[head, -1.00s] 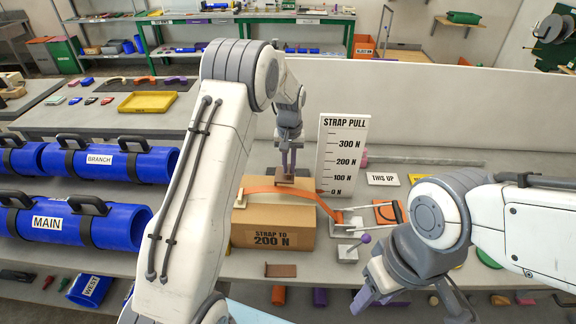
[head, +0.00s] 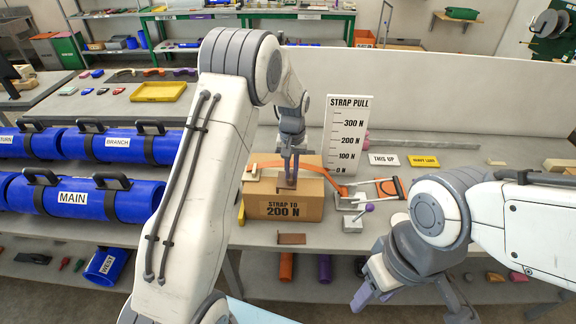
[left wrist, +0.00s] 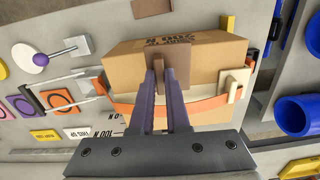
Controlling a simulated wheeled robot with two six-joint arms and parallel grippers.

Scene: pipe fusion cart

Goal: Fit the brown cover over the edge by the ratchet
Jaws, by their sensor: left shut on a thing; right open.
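My left gripper (head: 290,178) is shut on a brown cover (left wrist: 178,52), gripping its raised rib. The cover is over the top of the cardboard box (head: 312,208), near the orange strap; I cannot tell whether it touches the box. The orange strap (left wrist: 205,108) crosses the box and runs to the ratchet (head: 350,198) at the box's right. A second brown cover (head: 291,239) lies on the table in front of the box. My right gripper (head: 372,285) is open, in front of the table.
The strap pull board (head: 346,130) stands behind the box. A lever with a purple knob (head: 369,208) is right of the ratchet's front. Blue pipes (head: 90,200) fill the table's left.

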